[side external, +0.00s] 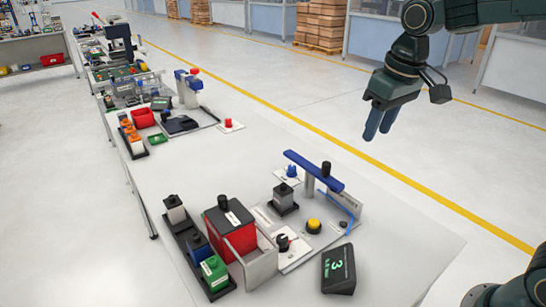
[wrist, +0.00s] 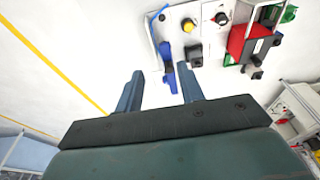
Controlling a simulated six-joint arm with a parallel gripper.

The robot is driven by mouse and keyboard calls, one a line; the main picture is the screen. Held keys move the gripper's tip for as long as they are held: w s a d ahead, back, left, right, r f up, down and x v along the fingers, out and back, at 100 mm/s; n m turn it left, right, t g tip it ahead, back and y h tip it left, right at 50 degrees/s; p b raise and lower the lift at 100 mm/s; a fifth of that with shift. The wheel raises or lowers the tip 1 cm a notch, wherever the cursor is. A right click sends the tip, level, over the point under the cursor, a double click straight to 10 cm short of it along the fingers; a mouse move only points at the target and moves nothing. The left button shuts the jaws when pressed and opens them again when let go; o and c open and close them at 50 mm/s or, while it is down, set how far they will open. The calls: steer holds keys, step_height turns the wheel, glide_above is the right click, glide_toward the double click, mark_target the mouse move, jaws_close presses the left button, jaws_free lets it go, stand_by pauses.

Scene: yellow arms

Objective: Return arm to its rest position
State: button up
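My gripper (side external: 377,131) hangs in the air at the upper right of the side external view, with its blue fingers pointing down. It appears well above the table, toward the far right side. In the wrist view my gripper (wrist: 159,71) shows two blue fingers set apart with nothing between them. It is open and empty. The table's fixtures lie beyond the fingertips, apart from them.
The white table (side external: 400,220) holds a fixture with a blue bar (side external: 314,171), a yellow button (side external: 313,226), a red box (side external: 229,232) and a display (side external: 338,268). A black rack with blocks (side external: 214,272) stands at the left. Open space surrounds my gripper.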

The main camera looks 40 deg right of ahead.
steer(key=s+f+t, duration=0.1)
steer(key=s+t, duration=0.2)
steer(key=s, duration=1.4)
steer(key=shift+s+f, duration=0.15)
steer(key=shift+s, duration=0.05)
steer(key=shift+d, duration=0.1)
